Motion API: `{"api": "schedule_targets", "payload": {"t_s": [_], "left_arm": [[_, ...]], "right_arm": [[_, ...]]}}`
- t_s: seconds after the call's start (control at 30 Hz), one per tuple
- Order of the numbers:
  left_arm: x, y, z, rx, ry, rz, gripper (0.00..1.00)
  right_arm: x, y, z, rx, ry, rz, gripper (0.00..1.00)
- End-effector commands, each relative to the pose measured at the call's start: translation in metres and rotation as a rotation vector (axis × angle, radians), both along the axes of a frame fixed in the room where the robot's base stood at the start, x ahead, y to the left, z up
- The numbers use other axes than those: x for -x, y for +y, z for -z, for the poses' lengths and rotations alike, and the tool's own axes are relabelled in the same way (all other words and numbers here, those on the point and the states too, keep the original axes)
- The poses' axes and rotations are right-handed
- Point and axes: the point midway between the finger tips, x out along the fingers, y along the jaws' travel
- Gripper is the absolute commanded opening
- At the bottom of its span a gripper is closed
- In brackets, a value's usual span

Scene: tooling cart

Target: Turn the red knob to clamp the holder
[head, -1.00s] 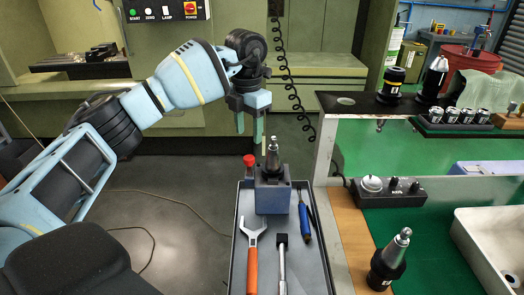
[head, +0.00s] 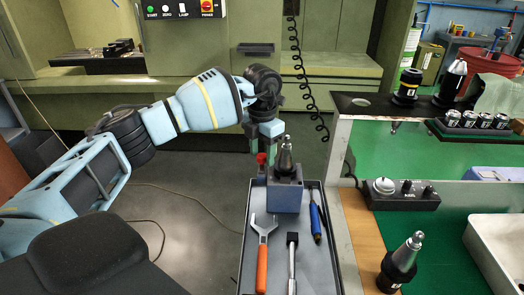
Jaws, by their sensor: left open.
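The red knob (head: 262,159) sits at the left side of a clamping block (head: 284,196) on the grey tray. A metal tool holder (head: 286,158) stands upright in the top of that block, tip up. My left gripper (head: 262,151) points down with its fingers apart at the knob, and its fingers partly overlap the knob in the head view. I cannot tell whether they touch it. My right gripper is not in view.
The tray (head: 248,240) also holds an orange-handled wrench (head: 262,260), a dark-headed tool (head: 292,262) and a blue screwdriver (head: 316,218). On the right, a bench carries another tool holder (head: 400,262) and a black control box (head: 402,195).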

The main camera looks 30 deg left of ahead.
Motion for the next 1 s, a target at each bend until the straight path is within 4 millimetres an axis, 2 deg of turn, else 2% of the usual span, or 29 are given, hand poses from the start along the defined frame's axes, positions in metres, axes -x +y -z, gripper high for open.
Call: {"api": "schedule_targets", "payload": {"t_s": [0.17, 0.5, 0.77, 1.0], "left_arm": [[0.0, 0.0, 0.0, 0.0, 0.0, 0.0, 0.49], [0.0, 0.0, 0.0, 0.0, 0.0, 0.0, 0.04], [0.0, 0.0, -0.002, 0.0, -0.001, -0.025, 0.04], [0.0, 0.0, -0.005, 0.001, -0.003, -0.14, 0.04]], "right_arm": [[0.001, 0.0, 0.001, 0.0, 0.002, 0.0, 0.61], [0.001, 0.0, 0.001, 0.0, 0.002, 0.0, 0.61], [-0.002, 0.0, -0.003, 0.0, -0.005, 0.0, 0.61], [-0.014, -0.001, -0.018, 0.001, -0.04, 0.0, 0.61]]}}
